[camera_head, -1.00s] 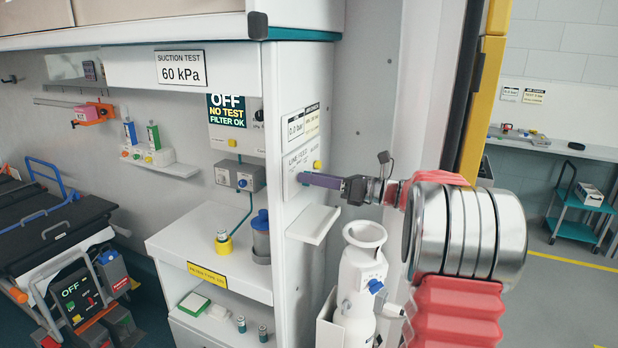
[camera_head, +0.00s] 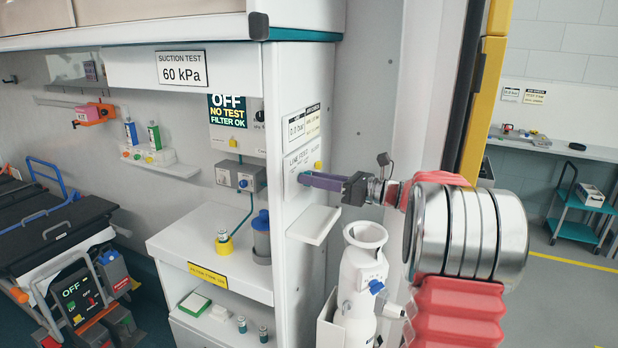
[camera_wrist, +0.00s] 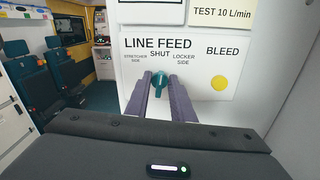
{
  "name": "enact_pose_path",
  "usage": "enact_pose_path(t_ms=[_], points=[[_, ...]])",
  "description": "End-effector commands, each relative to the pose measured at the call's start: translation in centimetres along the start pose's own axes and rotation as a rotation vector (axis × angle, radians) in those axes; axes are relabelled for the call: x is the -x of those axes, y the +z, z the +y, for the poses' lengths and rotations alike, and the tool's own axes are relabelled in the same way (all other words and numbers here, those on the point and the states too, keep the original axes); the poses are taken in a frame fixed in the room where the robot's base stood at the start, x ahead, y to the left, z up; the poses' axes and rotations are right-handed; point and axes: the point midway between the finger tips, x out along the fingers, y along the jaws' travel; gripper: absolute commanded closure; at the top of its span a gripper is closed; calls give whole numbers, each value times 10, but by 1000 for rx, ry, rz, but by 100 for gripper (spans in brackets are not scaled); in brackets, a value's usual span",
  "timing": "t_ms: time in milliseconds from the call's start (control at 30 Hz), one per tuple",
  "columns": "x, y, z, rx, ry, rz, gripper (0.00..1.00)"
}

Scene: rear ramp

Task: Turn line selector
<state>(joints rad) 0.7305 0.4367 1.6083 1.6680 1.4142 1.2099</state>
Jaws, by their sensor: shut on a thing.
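The line selector is a teal knob (camera_wrist: 160,83) on the white LINE FEED panel (camera_wrist: 200,62), under the word SHUT, with STRETCHER SIDE marked to its left and LOCKER SIDE to its right. My gripper (camera_head: 303,179) has purple fingers that reach the panel on the side of the white cabinet. In the wrist view the fingers stand on either side of the knob and are shut on it. A yellow BLEED button (camera_wrist: 218,82) sits to the right of the knob.
A small white shelf (camera_head: 314,224) juts out just below my gripper. A white cylinder (camera_head: 363,275) stands below my arm. A yellow-edged post (camera_head: 478,100) rises close behind my arm. A gauge panel (camera_head: 303,124) sits above the selector.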

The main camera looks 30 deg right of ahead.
Motion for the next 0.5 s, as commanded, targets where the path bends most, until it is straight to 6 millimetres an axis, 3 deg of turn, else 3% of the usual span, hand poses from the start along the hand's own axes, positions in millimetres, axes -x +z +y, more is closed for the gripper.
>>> enact_pose_path(t_ms=[200,500], points=[[0,0,1,109,0,0,100],[0,0,0,128,0,0,100]])
